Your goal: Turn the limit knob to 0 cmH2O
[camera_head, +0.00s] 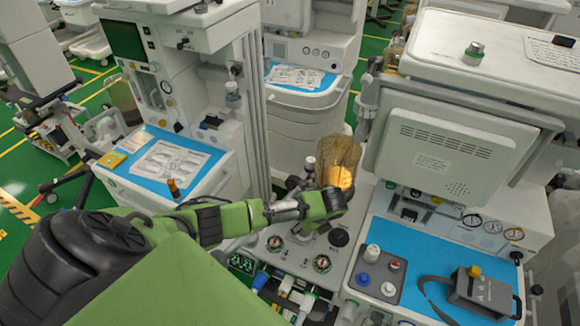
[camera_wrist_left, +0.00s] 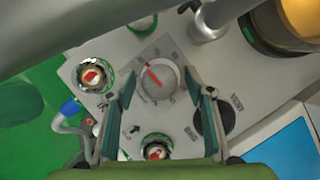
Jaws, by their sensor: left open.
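The limit knob (camera_wrist_left: 158,80) is a round grey-white dial on a square printed scale plate in the left wrist view. Its red line points to the upper left, and the scale markings are too small to read. My left gripper (camera_wrist_left: 159,86) is open, with one teal finger on each side of the knob. I cannot tell whether the fingers touch it. In the head view, my left gripper (camera_head: 318,212) is over the grey panel beside the amber canister, and it hides the knob. My right gripper is not in view.
The amber canister (camera_head: 338,165) and a grey pipe (camera_wrist_left: 208,25) stand close by. A blue work surface (camera_head: 440,255) with a grey tray lies to the right.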

